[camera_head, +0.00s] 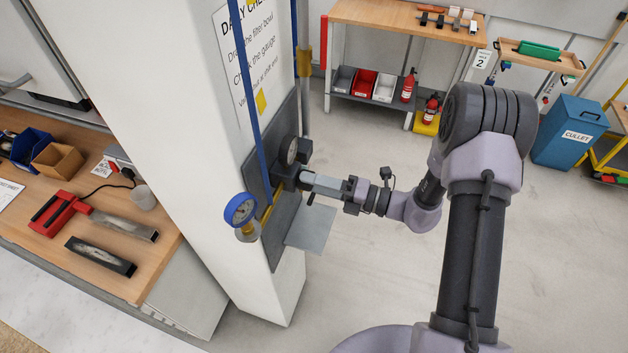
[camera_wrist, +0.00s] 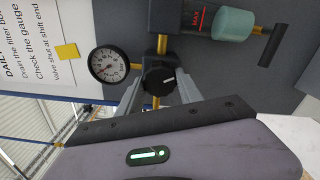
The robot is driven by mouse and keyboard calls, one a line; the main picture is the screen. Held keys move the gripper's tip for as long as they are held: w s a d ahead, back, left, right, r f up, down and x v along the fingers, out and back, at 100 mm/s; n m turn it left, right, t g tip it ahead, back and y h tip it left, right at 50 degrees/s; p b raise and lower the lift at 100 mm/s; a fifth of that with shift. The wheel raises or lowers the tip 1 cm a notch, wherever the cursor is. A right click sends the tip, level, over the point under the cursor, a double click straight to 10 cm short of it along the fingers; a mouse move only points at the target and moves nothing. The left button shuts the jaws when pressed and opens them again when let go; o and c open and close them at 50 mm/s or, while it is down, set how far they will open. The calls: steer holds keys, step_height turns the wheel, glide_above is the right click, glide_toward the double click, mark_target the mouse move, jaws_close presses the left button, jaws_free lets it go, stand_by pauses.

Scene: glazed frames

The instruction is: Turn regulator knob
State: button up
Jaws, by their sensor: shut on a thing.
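The regulator knob (camera_wrist: 158,80) is a dark ribbed knob with a pale pointer line, in the middle of the wrist view. In that view my gripper (camera_wrist: 159,88) has one finger on each side of the knob and is shut on it. In the head view my gripper (camera_head: 310,183) reaches from the right to the regulator on the pillar's dark panel, and the knob is hidden there. A black-rimmed gauge (camera_wrist: 108,64) with a white face sits left of the knob in the wrist view; it also shows above the gripper in the head view (camera_head: 291,151).
A filter bowl (camera_wrist: 233,24) and a black-handled valve (camera_wrist: 271,44) sit beside the regulator. A grey plate (camera_head: 312,230) juts out below my gripper.

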stand_by(0.3)
steer(key=o, duration=1.4)
steer(key=shift+d, duration=0.1)
steer(key=v, duration=1.7)
steer(key=shift+b, duration=0.45)
steer(key=shift+d, duration=0.1)
